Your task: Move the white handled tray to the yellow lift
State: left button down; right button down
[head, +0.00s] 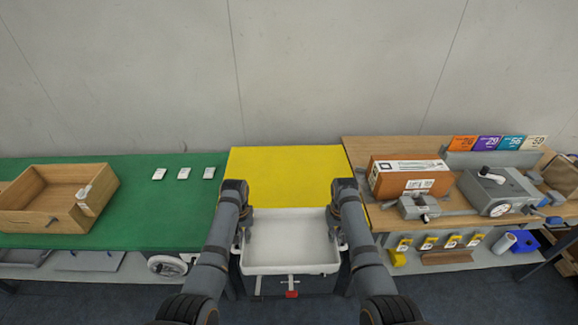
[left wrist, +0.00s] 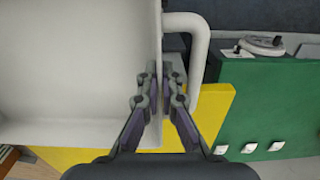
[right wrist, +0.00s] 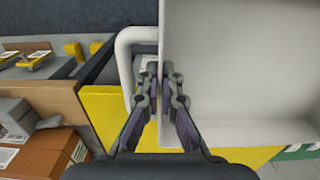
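The white handled tray (head: 290,247) is empty and looks level in the head view, at the front edge of the yellow lift (head: 288,172). My left gripper (left wrist: 160,80) is shut on the tray's side wall, with one finger inside the tray and one between wall and white handle (left wrist: 202,62). My right gripper (right wrist: 163,80) is shut the same way on the opposite wall, beside the other handle (right wrist: 124,58). The lift's flat top is bare behind the tray. Whether the tray touches the lift cannot be told.
A green table (head: 150,215) stands left of the lift, with a wooden box (head: 40,212) and several small white items. A wooden bench (head: 400,150) on the right holds an orange-brown carton (head: 395,187) and a grey machine (head: 500,190). A wall stands behind.

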aim_at(290, 193)
jog(key=i, duration=0.95)
